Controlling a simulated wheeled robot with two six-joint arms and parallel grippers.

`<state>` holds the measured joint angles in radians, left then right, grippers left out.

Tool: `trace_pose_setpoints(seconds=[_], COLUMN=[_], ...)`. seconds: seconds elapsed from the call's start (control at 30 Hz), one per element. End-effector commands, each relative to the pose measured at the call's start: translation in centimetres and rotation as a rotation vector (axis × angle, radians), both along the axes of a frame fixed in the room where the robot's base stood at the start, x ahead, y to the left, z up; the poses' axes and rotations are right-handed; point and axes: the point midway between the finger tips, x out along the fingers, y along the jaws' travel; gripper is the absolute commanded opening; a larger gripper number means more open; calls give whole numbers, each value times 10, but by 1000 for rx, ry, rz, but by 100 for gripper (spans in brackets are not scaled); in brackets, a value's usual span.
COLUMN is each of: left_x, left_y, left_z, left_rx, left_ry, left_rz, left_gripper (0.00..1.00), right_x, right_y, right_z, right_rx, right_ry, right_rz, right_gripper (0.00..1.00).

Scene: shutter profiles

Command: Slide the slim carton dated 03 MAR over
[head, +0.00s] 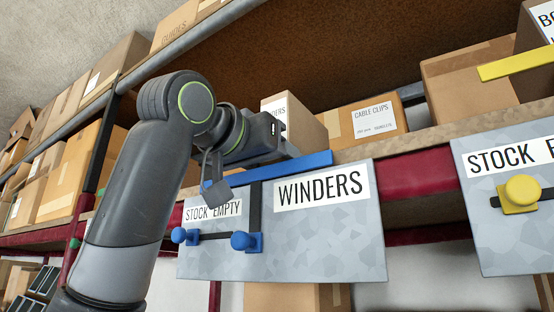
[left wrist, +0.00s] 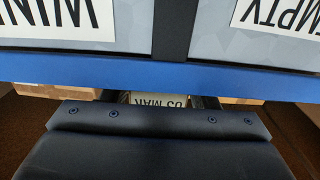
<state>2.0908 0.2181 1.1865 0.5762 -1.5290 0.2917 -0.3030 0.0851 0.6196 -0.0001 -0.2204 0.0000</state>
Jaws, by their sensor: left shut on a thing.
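In the left wrist view, a pale label reading 03 MAR, upside down, shows on the slim carton (left wrist: 160,99) between the fingers of my left gripper (left wrist: 158,103). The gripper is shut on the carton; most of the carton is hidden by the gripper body. In the head view, my left gripper (head: 285,148) reaches in at shelf level, just above a blue bar (head: 262,173). My right gripper is not in view.
A grey board (head: 330,245) marked STOCK EMPTY and WINDERS hangs below the blue bar, with blue knobs (head: 240,241) on a slot. A CABLE CLIPS carton (head: 365,120) stands to the right on the shelf. Another board (head: 510,240) has a yellow knob (head: 521,193).

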Motion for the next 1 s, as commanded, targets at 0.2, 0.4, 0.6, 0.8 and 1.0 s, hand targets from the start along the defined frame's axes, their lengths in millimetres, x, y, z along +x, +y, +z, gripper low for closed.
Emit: trace_pose_setpoints(seconds=[0.2,0.4,0.6,0.8,1.0], left_x=[0,0,-4,-27,-66], left_y=[1,0,3,20,47], left_z=[0,0,-1,-5,-5], left_rx=[-1,0,0,-1,-2], left_ry=[-1,0,0,-4,-6], left_rz=[1,1,1,2,2], left_gripper=[75,80,80,80,80], right_x=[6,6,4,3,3], right_y=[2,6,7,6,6], right_z=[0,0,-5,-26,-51], right_rx=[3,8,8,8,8], right_ry=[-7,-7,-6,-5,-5], right_rz=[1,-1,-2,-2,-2], right_gripper=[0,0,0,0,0])
